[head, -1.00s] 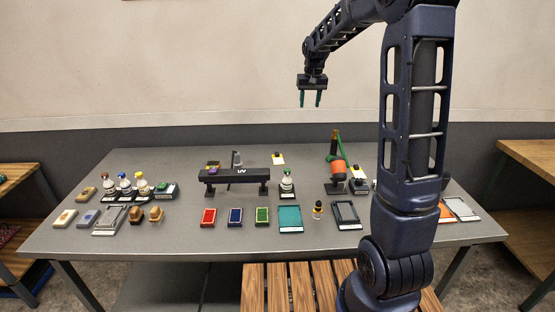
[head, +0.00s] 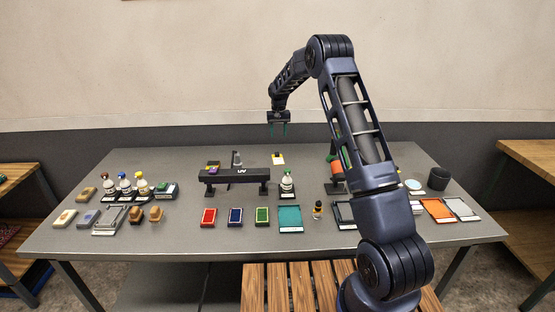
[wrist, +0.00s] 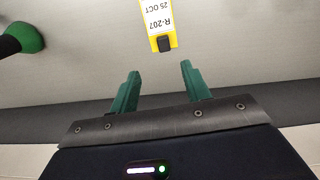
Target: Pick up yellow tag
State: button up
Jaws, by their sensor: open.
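The yellow tag (head: 278,158) lies flat on the grey table towards the back, right of the black UV stand. In the wrist view the yellow tag (wrist: 160,22) has a white label reading "R-207 25 OCT" and a dark clip at its near end. My gripper (head: 278,130) is open and empty, in the air above the back of the table. In the wrist view its two green fingers (wrist: 155,80) are apart, with the tag beyond their tips and not between them.
An orange and green item (head: 336,170) is to the right, partly behind my arm. Bare table surrounds the tag.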

send_over(277, 153)
jog(key=f, duration=0.6)
jog(key=shift+d, duration=0.25)
jog(key=shift+w+a+f, duration=0.1)
jog(key=shift+a+f, duration=0.05)
jog(key=shift+f, duration=1.2)
jog(key=shift+w+a+f, duration=0.1)
jog(key=shift+f, duration=1.25)
grip_shut()
